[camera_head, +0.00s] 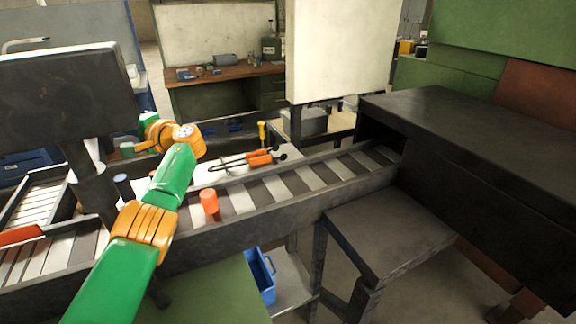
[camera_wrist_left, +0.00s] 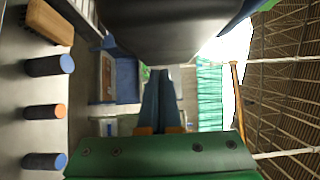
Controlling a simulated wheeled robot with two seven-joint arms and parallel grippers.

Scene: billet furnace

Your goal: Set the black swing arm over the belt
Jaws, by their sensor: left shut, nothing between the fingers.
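The black swing arm (camera_head: 62,92) shows at the left of the head view as a broad dark block on a round dark post (camera_head: 92,190). The slatted belt (camera_head: 285,188) runs from the lower left to the upper right, passing behind the post. My left arm reaches up across the belt, and its wrist is beside the block's right end; the gripper itself is mostly hidden there. In the left wrist view my left gripper (camera_wrist_left: 160,78) is shut and empty, its fingertips close to a large dark body (camera_wrist_left: 165,35), probably the swing arm. Contact cannot be told. My right gripper is out of view.
An orange cylinder (camera_head: 209,201) stands at the belt's near side. Orange-handled tongs (camera_head: 248,160) lie beyond the belt. A dark table (camera_head: 385,238) and black furnace body (camera_head: 480,150) stand right. A blue bin (camera_head: 262,278) is below the belt.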

